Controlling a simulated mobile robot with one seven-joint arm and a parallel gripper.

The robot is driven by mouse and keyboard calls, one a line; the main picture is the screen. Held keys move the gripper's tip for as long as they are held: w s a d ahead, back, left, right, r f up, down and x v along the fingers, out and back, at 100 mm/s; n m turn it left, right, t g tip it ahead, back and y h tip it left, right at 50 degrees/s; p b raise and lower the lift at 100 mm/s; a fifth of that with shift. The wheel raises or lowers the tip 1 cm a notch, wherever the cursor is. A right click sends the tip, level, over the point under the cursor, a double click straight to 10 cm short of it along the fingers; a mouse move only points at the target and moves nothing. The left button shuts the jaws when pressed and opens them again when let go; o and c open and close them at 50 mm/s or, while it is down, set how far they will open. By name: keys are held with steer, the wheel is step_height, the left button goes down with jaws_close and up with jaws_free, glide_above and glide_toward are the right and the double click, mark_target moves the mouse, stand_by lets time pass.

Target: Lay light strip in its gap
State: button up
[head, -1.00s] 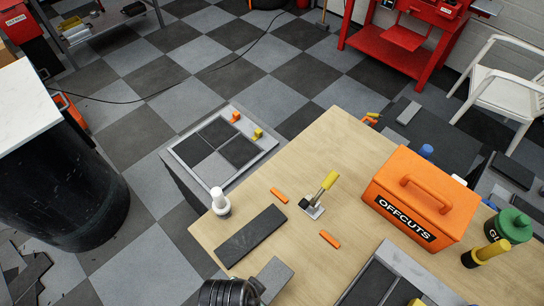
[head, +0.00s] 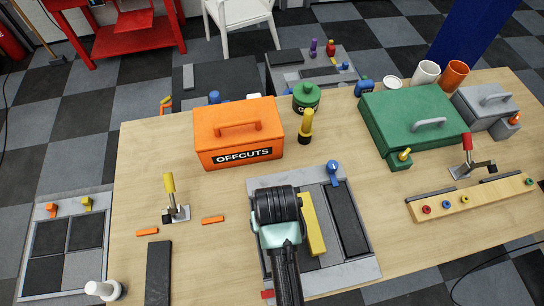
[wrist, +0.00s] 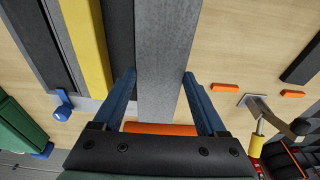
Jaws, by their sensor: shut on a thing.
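My gripper (wrist: 159,76) has blue fingers shut on the sides of the light strip (wrist: 165,50), a long flat grey bar, in the wrist view. In the head view my arm hides the strip and fingertips; my wrist is over the left part of the grey tray (head: 365,266). The tray holds a yellow bar (head: 312,225) and a dark strip (head: 348,222) to its right. In the wrist view a dark band (wrist: 119,40) lies between the yellow bar (wrist: 85,45) and the light strip, partly covered; I cannot tell the strip's height above it.
A blue knob (head: 333,172) stands at the tray's far edge. The orange offcuts box (head: 238,135) is behind, and a yellow-handled clamp (head: 172,200) is left. Another dark strip (head: 158,270) lies at front left. A green box (head: 412,122) is behind right.

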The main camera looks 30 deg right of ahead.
steer(key=shift+f, duration=2.35)
steer(key=shift+f, duration=0.1)
steer(key=o, duration=1.4)
steer(key=shift+o, duration=0.2)
step_height(320, 180, up, 8)
steer(key=p, duration=0.8)
steer(key=shift+p, duration=0.4)
